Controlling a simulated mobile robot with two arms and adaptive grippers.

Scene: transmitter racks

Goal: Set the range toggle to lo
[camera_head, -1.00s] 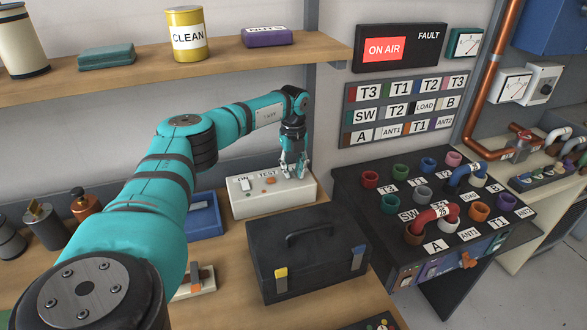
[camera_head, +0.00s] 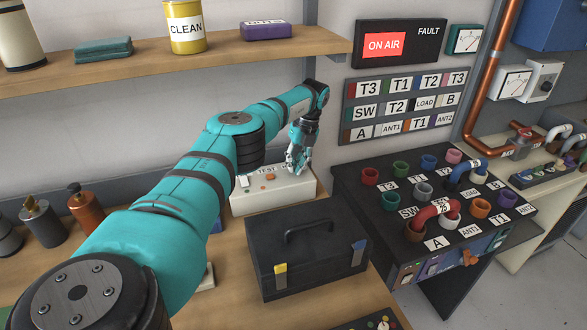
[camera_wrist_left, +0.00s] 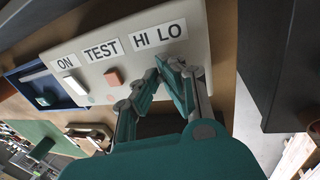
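The white test box (camera_head: 270,198) stands on the bench beneath the shelf. In the left wrist view its face (camera_wrist_left: 190,85) carries ON, TEST and HI LO (camera_wrist_left: 158,36) labels. A white switch (camera_wrist_left: 76,86) is under ON and a red-orange one (camera_wrist_left: 112,77) is under TEST. My left gripper (camera_head: 297,163) is at the right end of the box. In the wrist view its fingertips (camera_wrist_left: 158,69) are close together just below the HI LO label. The range toggle is not visible; the fingers cover that area. My right gripper is not in view.
A black toolbox (camera_head: 305,255) stands in front of the box. A patch panel (camera_head: 400,200) with coloured sockets and cables is to the right. The shelf (camera_head: 230,52) with a yellow CLEAN can (camera_head: 186,28) is above. A blue tray (camera_wrist_left: 45,92) lies beside the box.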

